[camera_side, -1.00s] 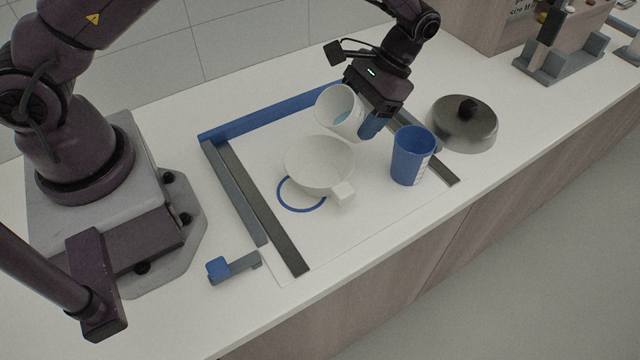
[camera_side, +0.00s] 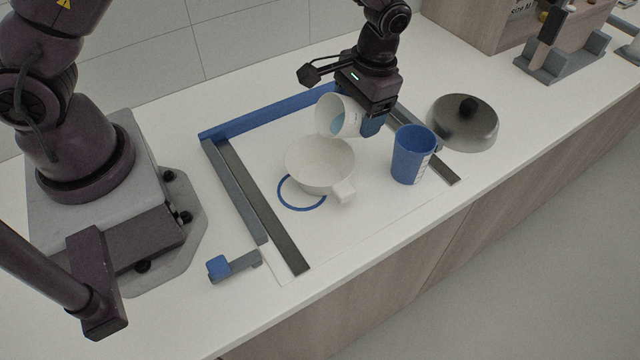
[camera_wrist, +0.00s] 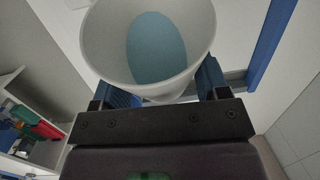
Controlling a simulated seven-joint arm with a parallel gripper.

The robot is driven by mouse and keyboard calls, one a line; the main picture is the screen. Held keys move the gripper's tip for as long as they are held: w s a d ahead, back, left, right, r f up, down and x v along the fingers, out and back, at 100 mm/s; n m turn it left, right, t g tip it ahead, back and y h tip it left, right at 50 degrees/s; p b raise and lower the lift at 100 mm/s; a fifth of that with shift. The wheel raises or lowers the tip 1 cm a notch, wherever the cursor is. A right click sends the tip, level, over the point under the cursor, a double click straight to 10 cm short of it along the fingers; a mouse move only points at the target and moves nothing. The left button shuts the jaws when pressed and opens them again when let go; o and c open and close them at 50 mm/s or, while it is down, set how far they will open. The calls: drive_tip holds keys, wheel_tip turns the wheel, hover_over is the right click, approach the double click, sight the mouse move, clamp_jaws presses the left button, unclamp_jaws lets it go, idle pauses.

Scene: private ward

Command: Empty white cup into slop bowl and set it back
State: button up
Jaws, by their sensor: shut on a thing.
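My gripper (camera_side: 372,122) is shut on the white cup (camera_side: 351,118), with its blue fingertips around the cup's side. The cup is held in the air above the back right rim of the slop bowl (camera_side: 318,160), tilted with its mouth toward the left. Bluish liquid shows inside the cup; in the wrist view the white cup (camera_wrist: 92,45) has it pooled along one inner wall. No stream is seen leaving the cup. The slop bowl is white with a stubby handle at the front right, and it stands partly over a blue ring (camera_side: 284,196) marked on the white surface.
A blue cup (camera_side: 408,160) with pale markings stands right of the bowl, close by. A dark metal lid (camera_side: 465,130) lies farther right. Blue and grey rails (camera_side: 270,112) frame the work area. A small blue-tipped grey part (camera_side: 236,266) lies front left.

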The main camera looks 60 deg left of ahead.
drive_tip(key=shift+s+f+t, duration=0.1)
drive_tip(key=shift+s+t, duration=0.1)
drive_tip(key=shift+t, duration=1)
drive_tip(key=shift+s+f+t, duration=0.15)
drive_tip(key=shift+s+t, duration=0.15)
drive_tip(key=shift+t, duration=0.8)
drive_tip(key=shift+s+r+t, duration=0.35)
drive_tip(key=shift+s+t, duration=0.05)
drive_tip(key=shift+t, duration=0.3)
drive_tip(key=shift+s+r+t, duration=0.1)
drive_tip(key=shift+r+t, duration=0.15)
drive_tip(key=shift+t, duration=0.35)
